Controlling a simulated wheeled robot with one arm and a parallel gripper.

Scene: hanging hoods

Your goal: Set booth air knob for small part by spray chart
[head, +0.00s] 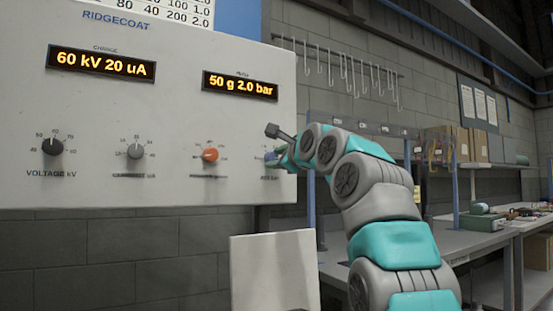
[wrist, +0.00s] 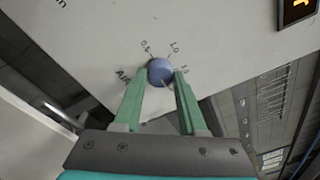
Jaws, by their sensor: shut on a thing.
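The blue air knob (wrist: 160,71) sits on the white Ridgecoat panel (head: 190,120), at the right end of the knob row. My gripper (wrist: 161,80) is shut on it, one green finger on each side. In the head view my gripper (head: 277,156) hides most of the knob. Scale marks 0.5 and 1.0 show around it, and another is partly covered by the right finger. I cannot tell where its pointer stands. The right display (head: 240,86) reads 50 g 2.0 bar. The spray chart (head: 165,9) is cut off at the top; rows ending 2.0 and 1.0 show.
The left display (head: 101,63) reads 60 kV 20 uA. A black voltage knob (head: 53,146), a grey current knob (head: 135,149) and an orange knob (head: 210,154) are left of my gripper. Hooks (head: 345,70) hang on the wall behind. Workbenches (head: 450,240) stand at right.

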